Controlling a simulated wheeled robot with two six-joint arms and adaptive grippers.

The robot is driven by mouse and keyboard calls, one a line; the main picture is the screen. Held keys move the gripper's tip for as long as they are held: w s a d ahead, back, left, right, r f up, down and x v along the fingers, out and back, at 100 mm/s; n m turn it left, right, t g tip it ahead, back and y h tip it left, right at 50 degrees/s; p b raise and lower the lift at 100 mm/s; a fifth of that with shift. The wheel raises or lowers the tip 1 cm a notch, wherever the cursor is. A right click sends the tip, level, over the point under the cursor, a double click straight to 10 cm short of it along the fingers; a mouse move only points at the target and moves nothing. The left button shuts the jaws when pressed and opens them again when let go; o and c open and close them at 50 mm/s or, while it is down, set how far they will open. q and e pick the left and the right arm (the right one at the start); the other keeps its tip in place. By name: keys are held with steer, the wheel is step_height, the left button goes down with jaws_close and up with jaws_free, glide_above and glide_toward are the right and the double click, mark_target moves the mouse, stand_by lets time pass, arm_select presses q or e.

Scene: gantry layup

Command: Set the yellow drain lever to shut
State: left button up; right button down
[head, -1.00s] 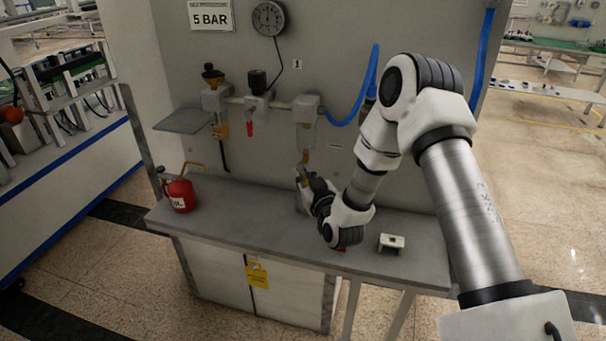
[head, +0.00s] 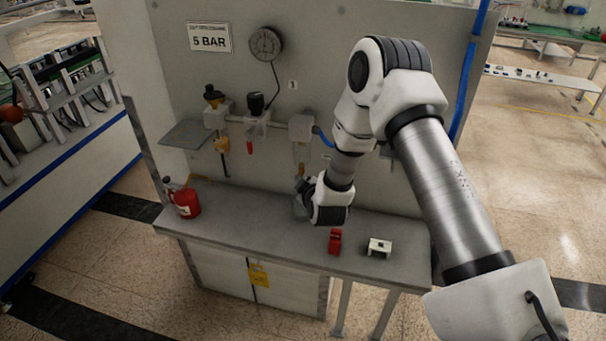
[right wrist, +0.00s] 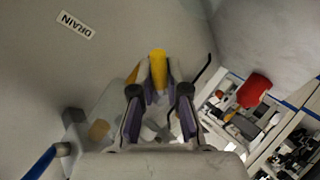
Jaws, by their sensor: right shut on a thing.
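The yellow drain lever (right wrist: 158,68) shows in the right wrist view, with its yellow end between my fingertips. My right gripper (right wrist: 160,92) is shut on it. A DRAIN label (right wrist: 76,25) is on the grey panel at the upper left of that view. In the head view my right gripper (head: 302,188) is below the rightmost clear bowl (head: 301,152) of the air line on the panel. There my wrist hides most of the lever, and its angle is hard to tell. My left gripper is not in view.
A grey bench (head: 240,225) runs below the panel. A red oil can (head: 184,202) stands at its left end; a red block (head: 335,242) and a white block (head: 379,247) lie at the right. A red lever (head: 250,147) and a gauge (head: 266,44) are on the panel.

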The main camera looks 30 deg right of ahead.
steer(key=shift+r+n+g+h+p, duration=0.45)
steer(key=shift+n+g+p, duration=0.25)
steer(key=shift+g+p, duration=0.3)
steer(key=shift+d+r+n+g+h, duration=0.1)
steer(key=shift+n+g+h, duration=0.2)
steer(key=shift+n, duration=0.1)
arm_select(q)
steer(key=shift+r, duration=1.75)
arm_select(e)
steer(key=shift+s+r+n+g+h, duration=0.2)
steer(key=shift+n+g+h, duration=0.4)
steer(key=shift+g, duration=0.2)
steer(key=c, duration=1.2)
jaws_free()
steer(key=shift+w+d, duration=0.1)
steer(key=shift+d, duration=0.05)
steer(key=shift+o, duration=0.2)
